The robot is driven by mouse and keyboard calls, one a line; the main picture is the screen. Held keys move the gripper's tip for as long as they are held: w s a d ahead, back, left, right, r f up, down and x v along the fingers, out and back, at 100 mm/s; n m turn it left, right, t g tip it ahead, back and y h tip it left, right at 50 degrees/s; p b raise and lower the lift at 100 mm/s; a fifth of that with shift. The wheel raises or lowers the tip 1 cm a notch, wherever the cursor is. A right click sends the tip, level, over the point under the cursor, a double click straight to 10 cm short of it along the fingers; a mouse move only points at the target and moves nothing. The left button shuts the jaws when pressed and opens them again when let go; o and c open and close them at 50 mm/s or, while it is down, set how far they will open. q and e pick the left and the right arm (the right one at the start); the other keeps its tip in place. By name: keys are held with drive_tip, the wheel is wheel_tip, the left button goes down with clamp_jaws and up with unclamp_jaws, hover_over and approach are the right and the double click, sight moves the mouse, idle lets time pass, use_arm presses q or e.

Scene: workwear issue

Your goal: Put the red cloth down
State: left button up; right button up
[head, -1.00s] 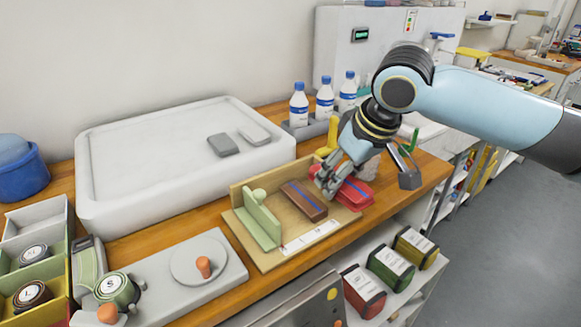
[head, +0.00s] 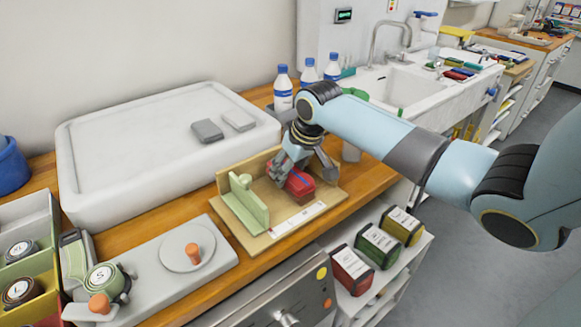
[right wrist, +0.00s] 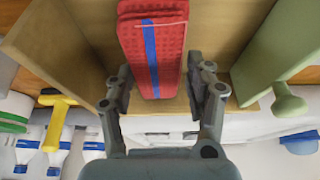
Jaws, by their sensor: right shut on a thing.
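The red cloth (head: 303,187), a folded pad with a blue stripe, is in the wooden tray (head: 262,243), right of the green upright plate (head: 245,205). My right gripper (head: 299,166) is over it, shut on it. In the right wrist view the red cloth (right wrist: 153,50) extends from between the fingers of my right gripper (right wrist: 160,92). Whether the cloth rests fully on the tray floor cannot be told. The brown cloth seen earlier in the tray does not show now. My left gripper is not in view.
A large white basin (head: 95,193) with two grey pads stands behind left. Bottles (head: 283,88) stand behind the tray. A grey board with an orange-knobbed disc (head: 187,247) lies left. Labelled packs (head: 377,246) sit on the shelf below right.

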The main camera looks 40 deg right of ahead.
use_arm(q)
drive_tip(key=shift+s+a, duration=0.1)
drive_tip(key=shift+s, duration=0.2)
use_arm(e)
drive_tip(key=shift+f, duration=0.2)
drive_tip(key=o, duration=1.1)
drive_tip(key=shift+o, duration=0.2)
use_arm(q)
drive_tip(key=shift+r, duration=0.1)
use_arm(e)
drive_tip(key=v, duration=1.2)
drive_tip(key=shift+r, duration=0.1)
